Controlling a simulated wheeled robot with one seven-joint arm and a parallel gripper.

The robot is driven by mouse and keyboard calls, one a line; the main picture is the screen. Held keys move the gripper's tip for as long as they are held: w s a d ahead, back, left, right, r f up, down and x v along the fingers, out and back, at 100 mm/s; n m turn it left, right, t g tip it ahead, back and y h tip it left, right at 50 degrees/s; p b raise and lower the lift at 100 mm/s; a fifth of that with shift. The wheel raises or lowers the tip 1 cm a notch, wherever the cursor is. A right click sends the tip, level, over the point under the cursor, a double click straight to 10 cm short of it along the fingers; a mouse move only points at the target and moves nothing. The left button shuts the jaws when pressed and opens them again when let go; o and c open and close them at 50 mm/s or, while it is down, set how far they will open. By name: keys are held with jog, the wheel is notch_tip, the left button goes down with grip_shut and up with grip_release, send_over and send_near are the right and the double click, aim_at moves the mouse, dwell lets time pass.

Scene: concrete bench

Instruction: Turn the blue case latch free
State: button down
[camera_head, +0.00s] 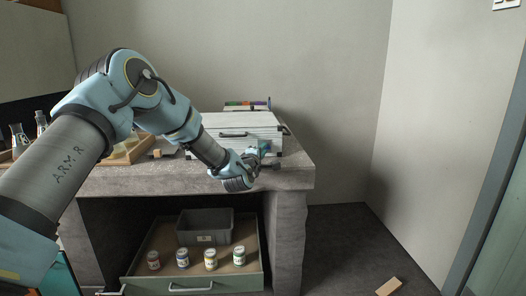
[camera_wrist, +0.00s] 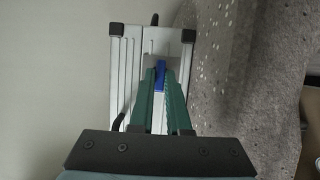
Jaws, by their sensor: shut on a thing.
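The blue case latch (camera_wrist: 160,74) is a short upright blue bar between the green fingers. My gripper (camera_wrist: 161,88) is shut on the latch, with a finger on either side of it. In the head view my gripper (camera_head: 258,157) is at the front right of the case, and its own wrist hides the latch there.
The concrete bench (camera_head: 291,178) ends just right of the case. Below is an open drawer (camera_head: 193,285) with a grey bin (camera_head: 204,238) and several cans. A wooden tray (camera_head: 127,152) and flasks stand left, behind my arm. A wooden block (camera_head: 389,287) lies on the floor.

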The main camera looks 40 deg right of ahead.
dwell(0.5)
jog(key=m+y+p, duration=0.1)
jog(key=m, duration=0.1)
jog(key=m+y+p, duration=0.1)
jog(key=m, duration=0.1)
jog(key=shift+s+d+r, duration=0.1)
jog(key=shift+r, duration=0.25)
jog(key=m+p, duration=0.1)
jog(key=m+y+p, duration=0.1)
jog(key=m+p, duration=0.1)
jog(key=shift+s+d+r+m+y, duration=0.1)
jog(key=shift+r+m+y, duration=0.15)
jog(key=shift+m+y, duration=0.05)
jog(key=m+y+p, duration=0.1)
jog(key=p, duration=0.2)
jog(key=m+y+p, duration=0.1)
jog(key=m+p, duration=0.1)
jog(key=p, duration=0.1)
jog(key=shift+s+d+r+m+t, duration=0.1)
jog(key=shift+d+r+m+t, duration=0.05)
jog(key=shift+m+t, duration=0.15)
jog(key=m+t+y+p, duration=0.1)
jog(key=p, duration=0.2)
jog(key=shift+m+p, duration=0.35)
jog(key=shift+m, duration=0.05)
jog(key=shift+f+m+y+p, duration=0.2)
jog(key=shift+m+y+p, duration=0.1)
jog(key=shift+p, duration=0.15)
jog(key=shift+f, duration=0.1)
